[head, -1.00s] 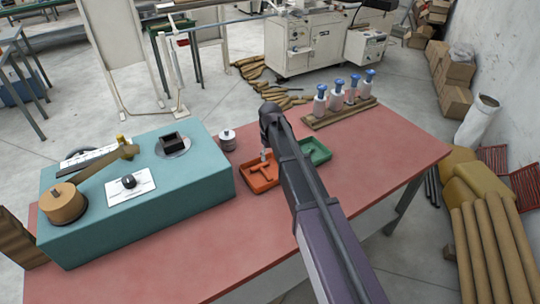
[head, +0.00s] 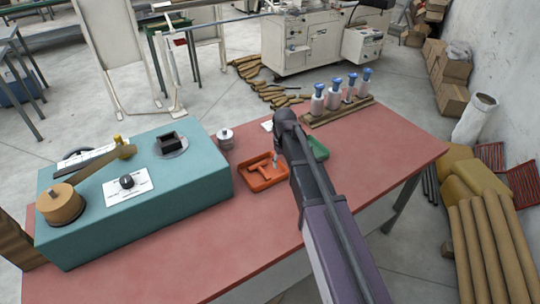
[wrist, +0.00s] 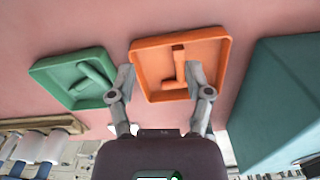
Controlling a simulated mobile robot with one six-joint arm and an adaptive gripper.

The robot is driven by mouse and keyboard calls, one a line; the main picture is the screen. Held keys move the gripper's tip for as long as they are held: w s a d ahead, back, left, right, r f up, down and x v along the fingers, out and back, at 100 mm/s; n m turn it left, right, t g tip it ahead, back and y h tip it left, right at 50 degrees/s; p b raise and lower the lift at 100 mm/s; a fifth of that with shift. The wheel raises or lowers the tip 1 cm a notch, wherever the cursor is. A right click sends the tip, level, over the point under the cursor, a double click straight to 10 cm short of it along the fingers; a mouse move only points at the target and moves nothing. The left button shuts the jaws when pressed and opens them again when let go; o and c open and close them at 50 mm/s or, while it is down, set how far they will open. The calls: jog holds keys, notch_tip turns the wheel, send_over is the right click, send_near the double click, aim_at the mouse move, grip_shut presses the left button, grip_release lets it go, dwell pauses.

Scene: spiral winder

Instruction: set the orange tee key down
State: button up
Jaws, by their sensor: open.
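The orange tee key (head: 265,171) lies in the orange tray (head: 283,178), apart from the tray's rim. In the wrist view the key (wrist: 180,72) also shows on the floor of the orange tray (wrist: 150,94). My gripper (wrist: 160,78) is open, with its fingers spread and nothing between them that it grips. The right finger overlaps the tray in the wrist view and the left finger is near the tray's edge. In the head view my arm hides most of the gripper; a fingertip (head: 276,158) shows near the tray's far side.
A green tray (wrist: 75,93) holding a green key (wrist: 96,76) sits beside the orange one. The teal winder housing (head: 200,190) stands to the left, with a small metal cylinder (head: 225,139) near it. Bottles with blue tops (head: 318,100) stand behind. The front of the red table (head: 230,235) is clear.

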jog(key=s+d+m, duration=0.5)
jog(key=s+d, duration=1)
jog(key=s, duration=0.3)
jog(key=shift+s+d, duration=0.15)
jog(key=shift+d, duration=0.05)
jog(key=shift+c, duration=0.6)
jog(key=shift+s, duration=0.15)
